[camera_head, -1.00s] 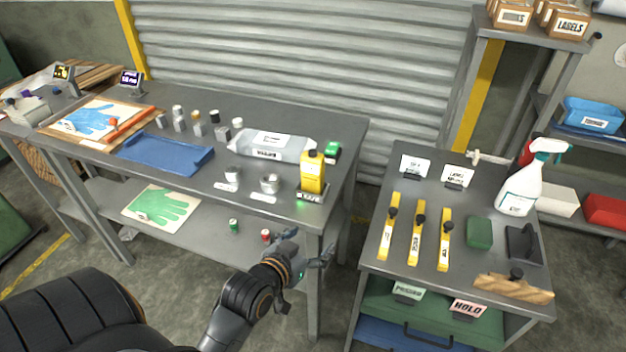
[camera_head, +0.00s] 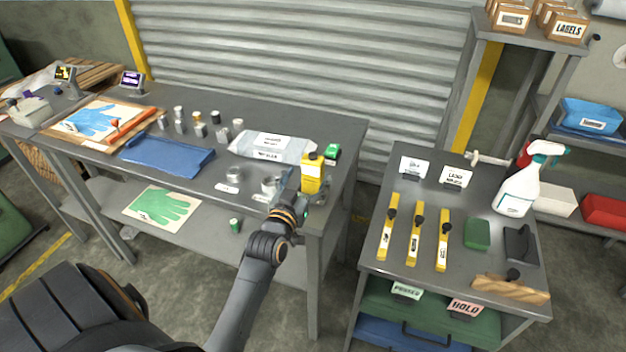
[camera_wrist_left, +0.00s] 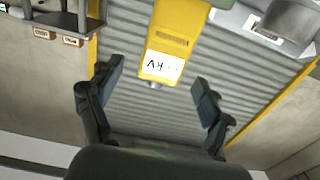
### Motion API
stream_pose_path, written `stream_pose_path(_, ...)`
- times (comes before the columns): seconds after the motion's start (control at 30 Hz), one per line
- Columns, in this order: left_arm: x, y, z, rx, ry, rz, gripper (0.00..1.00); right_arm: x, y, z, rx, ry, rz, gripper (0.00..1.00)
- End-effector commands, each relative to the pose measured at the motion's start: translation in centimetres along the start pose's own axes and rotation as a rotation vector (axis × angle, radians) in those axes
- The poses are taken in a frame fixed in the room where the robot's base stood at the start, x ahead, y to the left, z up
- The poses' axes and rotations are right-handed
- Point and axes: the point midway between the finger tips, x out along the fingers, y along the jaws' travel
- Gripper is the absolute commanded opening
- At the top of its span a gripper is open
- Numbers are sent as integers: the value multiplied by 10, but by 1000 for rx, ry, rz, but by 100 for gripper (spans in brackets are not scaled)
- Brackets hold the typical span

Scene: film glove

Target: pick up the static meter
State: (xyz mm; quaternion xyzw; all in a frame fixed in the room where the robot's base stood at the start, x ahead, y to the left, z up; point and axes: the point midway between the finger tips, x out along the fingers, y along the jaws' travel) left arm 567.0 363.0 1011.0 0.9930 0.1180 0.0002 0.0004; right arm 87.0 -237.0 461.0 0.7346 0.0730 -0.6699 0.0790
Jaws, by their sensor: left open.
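The static meter appears to be the yellow upright device (camera_head: 312,170) near the right front corner of the long grey table. Its lower part and base are hidden behind my left gripper (camera_head: 316,192). In the left wrist view the yellow body with a white label (camera_wrist_left: 172,45) shows ahead, in line with the gap between the two spread fingers (camera_wrist_left: 158,88). The left gripper is open and empty. I cannot tell whether a finger touches the meter. My right gripper is out of view.
A blue tray (camera_head: 168,156) lies further left. A second table (camera_head: 460,215) with yellow tools and a spray bottle (camera_head: 518,190) stands to the right, across a gap.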

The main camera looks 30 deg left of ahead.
Motion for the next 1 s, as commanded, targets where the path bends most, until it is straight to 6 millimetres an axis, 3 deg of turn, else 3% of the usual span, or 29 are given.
stream_pose_path(0.33, 45, -2, -3, 1, 0, 1, 79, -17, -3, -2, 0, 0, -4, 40)
stream_pose_path(0.67, 50, -2, -1, 1, 0, 1, 77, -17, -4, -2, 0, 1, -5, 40)
stream_pose_path(1.0, 50, -2, -1, 1, -1, 0, 8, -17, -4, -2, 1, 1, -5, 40)
